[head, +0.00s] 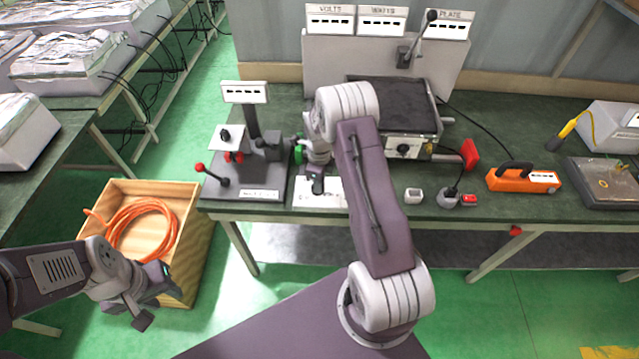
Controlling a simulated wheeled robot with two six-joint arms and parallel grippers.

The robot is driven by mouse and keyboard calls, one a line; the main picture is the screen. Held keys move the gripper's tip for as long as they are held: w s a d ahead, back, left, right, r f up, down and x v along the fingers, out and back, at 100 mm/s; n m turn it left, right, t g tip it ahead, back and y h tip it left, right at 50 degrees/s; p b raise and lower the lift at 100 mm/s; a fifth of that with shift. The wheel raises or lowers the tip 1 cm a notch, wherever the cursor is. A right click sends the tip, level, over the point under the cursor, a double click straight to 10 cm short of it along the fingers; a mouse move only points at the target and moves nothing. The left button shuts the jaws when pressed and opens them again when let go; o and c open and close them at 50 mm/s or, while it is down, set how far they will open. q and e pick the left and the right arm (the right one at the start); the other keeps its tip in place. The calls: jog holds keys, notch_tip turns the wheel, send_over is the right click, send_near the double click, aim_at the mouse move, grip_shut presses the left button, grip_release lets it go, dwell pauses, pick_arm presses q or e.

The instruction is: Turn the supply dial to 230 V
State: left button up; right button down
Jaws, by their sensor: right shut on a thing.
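A white-faced unit (307,197) stands at the front edge of the green bench, left of the heater; I take it for the supply unit. My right gripper (318,184) points down at its face, shut on what seems to be its dark dial. My wrist and the gripper hide most of the dial, so its setting cannot be read. Meters marked VOLTS (330,19), WATTS (382,21) and PLATE (447,25) show only dashes. My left gripper (153,297) is open and empty, low in front of the wooden crate.
Left of the unit is a stand with a red-knobbed lever (211,175). The heater (395,105) with a black knob (403,149) lies behind my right arm. An orange tool (523,178) is to the right. The wooden crate (187,240) holds orange hose.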

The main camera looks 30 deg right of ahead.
jog(key=shift+w+d+r, duration=0.1)
jog(key=shift+w+r, duration=0.1)
jog(key=shift+w, duration=0.05)
jog(key=c, duration=1.4)
grip_release()
jog(key=shift+c, duration=0.2)
jog(key=shift+s+f, duration=0.1)
jog(key=shift+s, duration=0.05)
notch_tip(320, 180, up, 9)
jog(key=b, duration=0.1)
